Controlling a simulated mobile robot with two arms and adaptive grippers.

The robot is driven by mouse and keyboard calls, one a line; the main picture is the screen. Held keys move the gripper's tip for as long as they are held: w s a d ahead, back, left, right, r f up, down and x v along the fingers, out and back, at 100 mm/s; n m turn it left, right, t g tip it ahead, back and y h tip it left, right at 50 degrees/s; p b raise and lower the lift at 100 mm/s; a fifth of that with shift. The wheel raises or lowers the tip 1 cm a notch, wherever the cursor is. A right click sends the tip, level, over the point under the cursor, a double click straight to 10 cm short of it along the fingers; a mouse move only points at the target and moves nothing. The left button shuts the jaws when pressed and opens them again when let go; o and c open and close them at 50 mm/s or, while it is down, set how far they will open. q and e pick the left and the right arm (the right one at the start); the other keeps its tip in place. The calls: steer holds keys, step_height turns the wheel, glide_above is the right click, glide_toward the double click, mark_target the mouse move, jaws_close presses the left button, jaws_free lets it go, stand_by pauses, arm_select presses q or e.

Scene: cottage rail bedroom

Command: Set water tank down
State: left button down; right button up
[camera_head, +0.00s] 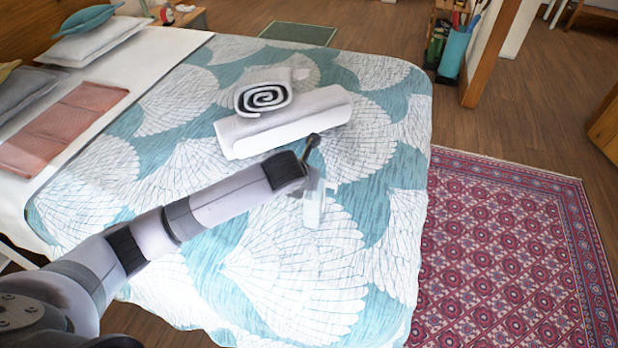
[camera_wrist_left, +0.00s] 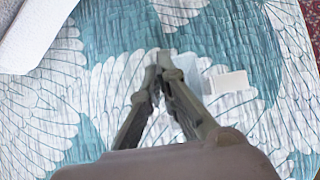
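The water tank is a small, clear, see-through container with a white part (camera_head: 313,212). In the head view it is just below and beside the end of my left arm, over the patterned bed cover. My left gripper (camera_head: 312,163) points down at it. In the left wrist view its fingers (camera_wrist_left: 160,66) come together at the tips, against the near edge of the clear tank body. The tank's white part (camera_wrist_left: 228,82) lies to the right of the tips. Whether the tank's underside touches the cover is hard to tell. My right gripper is in neither view.
The bed (camera_head: 290,265) has a teal and white shell cover with free room around the tank. A folded white towel (camera_head: 285,122) and a rolled one (camera_head: 265,97) lie just behind. Pillows (camera_head: 90,40) are at the far left. A red rug (camera_head: 505,255) lies right of the bed.

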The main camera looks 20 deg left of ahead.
arm_select(q)
steer(key=shift+f, duration=0.1)
steer(key=c, duration=1.8)
jaws_free()
